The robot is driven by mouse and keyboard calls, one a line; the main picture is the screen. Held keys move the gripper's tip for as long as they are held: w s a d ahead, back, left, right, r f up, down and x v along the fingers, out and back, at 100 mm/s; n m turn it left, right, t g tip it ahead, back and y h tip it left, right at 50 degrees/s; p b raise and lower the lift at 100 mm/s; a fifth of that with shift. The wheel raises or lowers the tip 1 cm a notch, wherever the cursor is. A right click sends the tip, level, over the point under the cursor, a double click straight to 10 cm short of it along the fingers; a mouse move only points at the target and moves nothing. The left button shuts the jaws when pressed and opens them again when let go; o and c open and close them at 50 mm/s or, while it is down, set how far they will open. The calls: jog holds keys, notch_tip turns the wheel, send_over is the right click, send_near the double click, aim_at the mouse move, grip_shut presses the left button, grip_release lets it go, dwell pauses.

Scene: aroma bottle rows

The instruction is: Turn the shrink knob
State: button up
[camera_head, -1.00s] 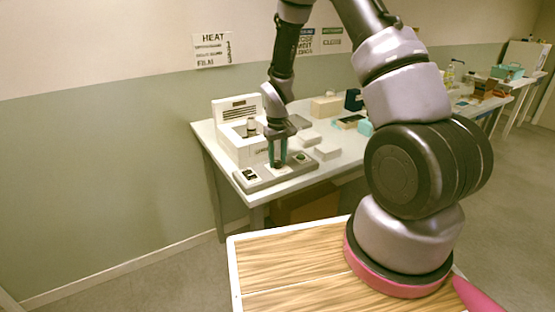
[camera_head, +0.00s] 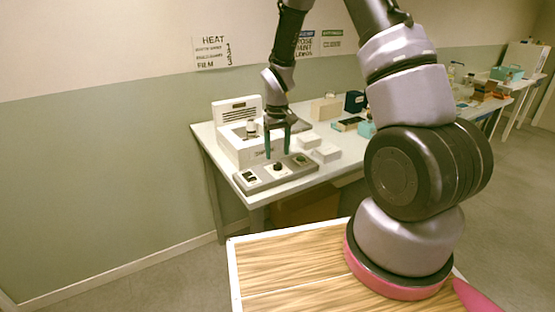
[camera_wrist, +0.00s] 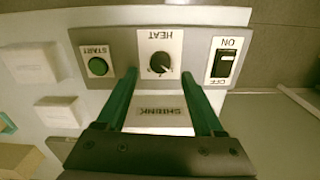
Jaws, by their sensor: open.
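The grey control panel (camera_head: 300,171) lies along the front of the white shrink machine (camera_head: 236,150) on the table. Its black round knob (camera_head: 278,166) sits in the middle on a white plate marked HEAT; it also shows in the wrist view (camera_wrist: 160,63), with its white pointer mark toward the lower right. My gripper (camera_head: 278,155) is open and empty, pointing down just above the knob. In the wrist view the two green fingertips (camera_wrist: 159,77) are apart, on either side of the knob's column, a little below it in the picture. A SHRINK label (camera_wrist: 160,112) shows between the fingers.
A green START button (camera_wrist: 98,66) and a black ON/OFF switch (camera_wrist: 226,63) flank the knob. White boxes (camera_head: 325,152) stand right of the panel. More boxes and a teal item are farther back on the table (camera_head: 206,139).

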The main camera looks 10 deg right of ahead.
notch_tip(320, 180, up, 6)
jog(key=shift+r, duration=0.25)
notch_tip(320, 180, up, 19)
jog(key=m+t+y, duration=0.1)
jog(key=m+t, duration=0.2)
send_over(278, 164)
jog(key=s+d, duration=0.4)
jog(key=s, duration=0.3)
jog(key=s+d+r+m+t, duration=0.1)
jog(key=s+r+m+t, duration=0.1)
jog(key=s+r, duration=0.3)
jog(key=s+d+r+m+t+y, duration=0.1)
jog(key=s+r, duration=0.4)
jog(key=s, duration=0.6)
jog(key=shift+r+m+t, duration=0.15)
jog(key=shift+m+t, duration=0.25)
jog(key=shift+t, duration=0.2)
